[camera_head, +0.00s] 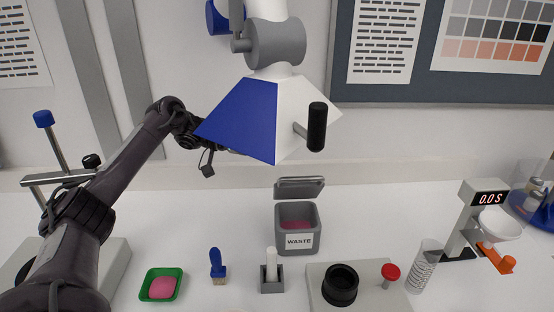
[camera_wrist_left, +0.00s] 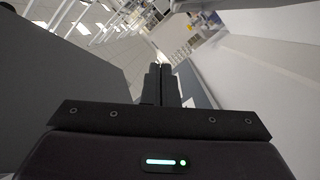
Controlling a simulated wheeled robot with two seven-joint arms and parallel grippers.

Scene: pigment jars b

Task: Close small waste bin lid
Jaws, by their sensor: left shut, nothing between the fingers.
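The small grey waste bin (camera_head: 297,238), labelled WASTE, stands on the white bench in the head view, with pinkish material inside. Its grey lid (camera_head: 299,188) is up at the back of the opening, so the bin is open. My left arm rises from the lower left, and its wrist reaches behind the blue and white hood, up and left of the bin. My left gripper (camera_wrist_left: 163,70) is shut and empty in the left wrist view, and mostly hidden by the hood in the head view. It is well apart from the lid. My right gripper is not in view.
The hood (camera_head: 238,118) with a black handle (camera_head: 317,126) hangs above the bin. A green tray (camera_head: 161,285), a blue-handled brush (camera_head: 218,266), a white pestle-like piece in a grey holder (camera_head: 272,275) and a black-ringed device (camera_head: 341,285) stand in front. A scale (camera_head: 470,215) stands right.

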